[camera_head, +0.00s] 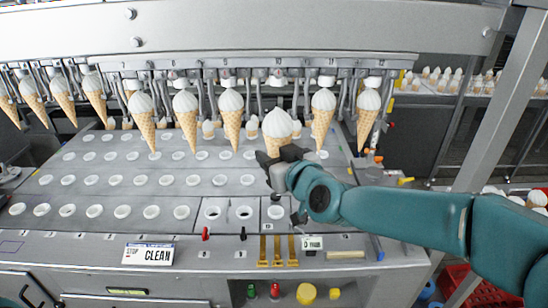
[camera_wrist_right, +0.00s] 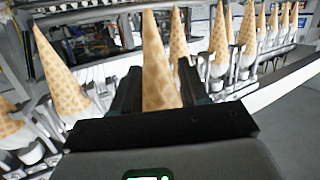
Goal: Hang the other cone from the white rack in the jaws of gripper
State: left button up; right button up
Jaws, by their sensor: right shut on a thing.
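My right gripper (camera_head: 283,158) is shut on a white-topped waffle cone (camera_head: 277,124), point down. In the right wrist view, the cone (camera_wrist_right: 158,65) stands between the two dark fingers (camera_wrist_right: 158,88). Its white top shows below an empty-looking set of jaws (camera_head: 278,80) on the overhead bar, between two hanging cones (camera_head: 323,105) and (camera_head: 231,105). It sits a little lower than they do. Whether it touches the jaws I cannot tell. A pale rack with white-topped items (camera_head: 515,198) shows partly at the lower right. My left gripper is out of view.
A row of hanging cones (camera_head: 186,105) runs along the bar. Below is a grey plate with rows of white-rimmed holes (camera_head: 151,212). A slanted metal post (camera_head: 508,100) stands right.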

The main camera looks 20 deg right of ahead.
jog(key=w+d+b, duration=0.1)
jog(key=w+d, duration=0.1)
jog(key=w, duration=0.4)
jog(key=shift+w+b, duration=0.25)
jog(key=shift+b, duration=0.1)
jog(key=shift+w+d+f, duration=0.1)
jog(key=shift+d+f, duration=0.05)
dwell(0.5)
jog(key=shift+w, duration=0.15)
